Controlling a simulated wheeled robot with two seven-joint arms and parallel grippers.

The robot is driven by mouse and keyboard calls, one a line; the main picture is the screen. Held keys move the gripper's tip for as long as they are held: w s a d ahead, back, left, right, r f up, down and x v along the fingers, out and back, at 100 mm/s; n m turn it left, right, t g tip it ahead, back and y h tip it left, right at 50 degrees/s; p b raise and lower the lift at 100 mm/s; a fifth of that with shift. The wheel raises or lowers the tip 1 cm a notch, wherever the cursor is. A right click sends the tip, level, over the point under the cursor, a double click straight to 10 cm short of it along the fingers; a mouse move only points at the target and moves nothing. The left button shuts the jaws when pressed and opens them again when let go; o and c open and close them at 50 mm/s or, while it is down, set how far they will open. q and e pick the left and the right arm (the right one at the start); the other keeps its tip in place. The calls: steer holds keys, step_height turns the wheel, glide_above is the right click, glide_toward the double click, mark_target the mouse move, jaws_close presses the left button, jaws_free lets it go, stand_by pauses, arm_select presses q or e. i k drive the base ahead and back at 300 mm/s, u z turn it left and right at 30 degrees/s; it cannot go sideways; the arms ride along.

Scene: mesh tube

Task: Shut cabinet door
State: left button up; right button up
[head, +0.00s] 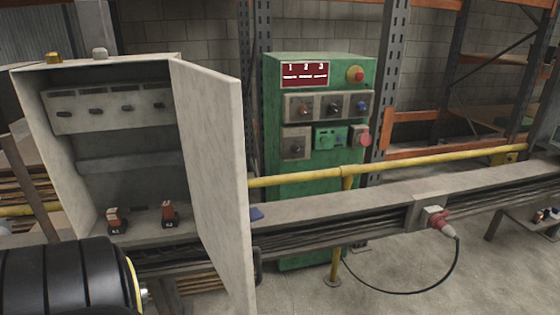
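A light grey cabinet (52,142) stands at the left in the head view. Its door (213,180) is open, hinged on the right side and swung out toward me. Inside are a panel with several switches (110,108) and two small orange-and-black devices, one (115,220) at the left and one (169,212) to its right. A black rounded arm part of mine covers the lower left, in front of the cabinet's lower edge. Neither gripper's fingers show in this view.
A green control box (319,222) with buttons stands behind the door to the right. A yellow rail (420,160) and a grey cable channel (370,207) run across to the right. A red plug (440,222) with a black cable hangs from the channel.

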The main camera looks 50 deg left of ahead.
mark_target(208, 103)
steer(key=i, duration=1.1)
steer(key=u, duration=3.15)
steer(key=i, duration=0.5)
steer(key=u, duration=0.3)
steer(key=k, duration=0.95)
steer(key=z, duration=0.1)
